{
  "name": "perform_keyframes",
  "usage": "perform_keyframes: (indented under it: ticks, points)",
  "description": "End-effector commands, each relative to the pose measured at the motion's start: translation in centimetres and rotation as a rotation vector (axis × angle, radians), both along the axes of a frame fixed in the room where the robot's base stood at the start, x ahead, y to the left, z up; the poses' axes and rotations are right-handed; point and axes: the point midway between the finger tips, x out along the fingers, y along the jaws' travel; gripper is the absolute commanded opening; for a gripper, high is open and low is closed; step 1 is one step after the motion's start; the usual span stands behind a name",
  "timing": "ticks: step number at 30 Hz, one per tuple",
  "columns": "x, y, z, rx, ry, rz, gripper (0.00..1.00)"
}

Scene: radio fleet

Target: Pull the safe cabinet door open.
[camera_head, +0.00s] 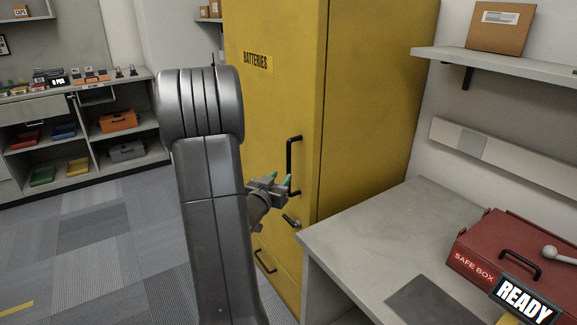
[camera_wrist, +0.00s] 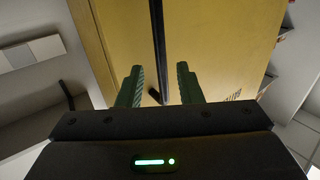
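The tall yellow cabinet (camera_head: 370,110) marked BATTERIES stands in the middle of the head view, its door closed. A black vertical bar handle (camera_head: 294,150) is on the door near its right edge. A small latch lever (camera_head: 291,221) sits below the handle. My gripper (camera_head: 282,180) is in front of the door by the handle's lower end. In the wrist view my gripper (camera_wrist: 160,72) has its two green fingers apart. The black handle (camera_wrist: 158,35) shows between and beyond them, with gaps on both sides. I cannot tell how deep it sits between them.
A grey counter (camera_head: 375,230) stands right of the cabinet, with a red SAFE BOX (camera_head: 480,265) and a READY sign (camera_head: 526,300) on it. A wall shelf (camera_head: 500,63) holds a cardboard box (camera_head: 500,28). Shelving (camera_head: 75,140) stands at left. The carpet between is clear.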

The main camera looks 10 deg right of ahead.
Motion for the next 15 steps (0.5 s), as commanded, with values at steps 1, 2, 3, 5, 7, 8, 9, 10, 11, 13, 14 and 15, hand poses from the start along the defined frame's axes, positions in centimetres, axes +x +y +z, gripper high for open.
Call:
perform_keyframes:
  ticks: [1, 2, 3, 5, 7, 8, 9, 10, 11, 13, 14, 15]
  points:
    - [1.0, -0.8, 0.1, -0.001, -0.001, -0.003, 0.33]
    - [1.4, -1.2, 0.1, -0.001, -0.001, -0.003, 0.33]
    - [2.1, -1.6, 0.1, 0.0, 0.0, -0.002, 0.33]
    - [3.0, -2.3, 0.1, 0.0, -0.001, -0.002, 0.33]
    - [4.0, -3.0, 0.1, 0.0, 0.0, -0.001, 0.33]
    - [4.3, -3.2, 0.1, 0.0, 0.0, -0.001, 0.33]
    - [4.7, -3.5, 0.1, 0.0, -0.001, -0.001, 0.33]
    - [5.0, -3.7, 0.1, 0.001, -0.001, -0.001, 0.33]
    - [5.2, -3.9, 0.0, 0.001, 0.0, 0.0, 0.33]
    - [5.6, -4.1, 0.0, 0.001, 0.001, 0.001, 0.33]
    - [5.8, -4.2, 0.0, 0.0, 0.0, 0.001, 0.33]
    - [5.9, -4.3, 0.1, 0.0, 0.0, 0.001, 0.33]
